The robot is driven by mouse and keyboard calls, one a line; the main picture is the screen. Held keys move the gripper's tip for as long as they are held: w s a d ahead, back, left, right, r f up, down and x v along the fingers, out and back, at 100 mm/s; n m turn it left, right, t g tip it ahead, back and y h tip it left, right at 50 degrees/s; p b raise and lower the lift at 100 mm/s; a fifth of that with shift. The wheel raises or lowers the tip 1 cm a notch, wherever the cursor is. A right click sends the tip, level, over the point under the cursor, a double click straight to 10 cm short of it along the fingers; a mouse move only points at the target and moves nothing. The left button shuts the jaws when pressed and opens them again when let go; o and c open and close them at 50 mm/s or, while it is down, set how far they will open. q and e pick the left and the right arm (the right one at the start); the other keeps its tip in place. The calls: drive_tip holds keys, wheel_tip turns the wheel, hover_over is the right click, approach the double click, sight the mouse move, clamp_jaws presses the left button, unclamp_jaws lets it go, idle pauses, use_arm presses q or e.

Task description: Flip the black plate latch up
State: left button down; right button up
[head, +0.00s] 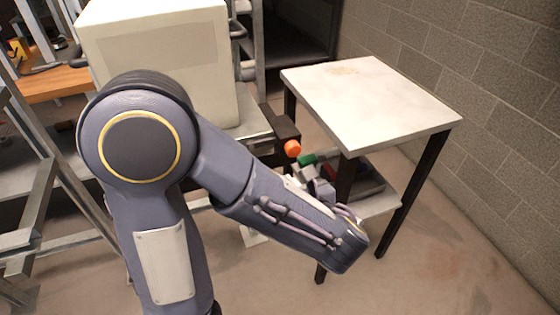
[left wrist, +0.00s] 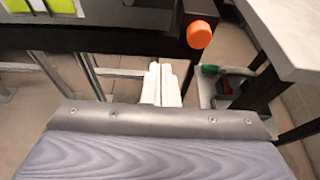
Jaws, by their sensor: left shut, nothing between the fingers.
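A dark block (head: 281,122) with an orange knob (head: 292,148) on its end sticks out below the right side of the white box. In the left wrist view the dark block (left wrist: 188,18) and orange knob (left wrist: 199,34) are at the upper right, beside a long black bar (left wrist: 100,39). I cannot tell which dark part is the plate latch. My left gripper (left wrist: 161,84) is shut and empty, its pale fingers together, below the bar and to the left of the knob in the picture. In the head view my forearm mostly hides it. My right gripper is not in view.
A large white box (head: 165,55) stands at the back. A white-topped table (head: 370,100) with dark legs stands to the right, with a lower shelf (head: 378,205) holding several small items. A block wall (head: 500,100) closes off the right. The front right floor is clear.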

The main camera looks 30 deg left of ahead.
sight(268, 148)
use_arm(q)
drive_tip(key=b+x, duration=0.2)
drive_tip(key=x, duration=0.8)
wheel_tip(268, 148, up, 4)
drive_tip(key=shift+s+f+p, duration=0.1)
drive_tip(key=shift+s+p, duration=0.05)
drive_tip(key=shift+p, duration=0.65)
drive_tip(key=shift+d, duration=0.1)
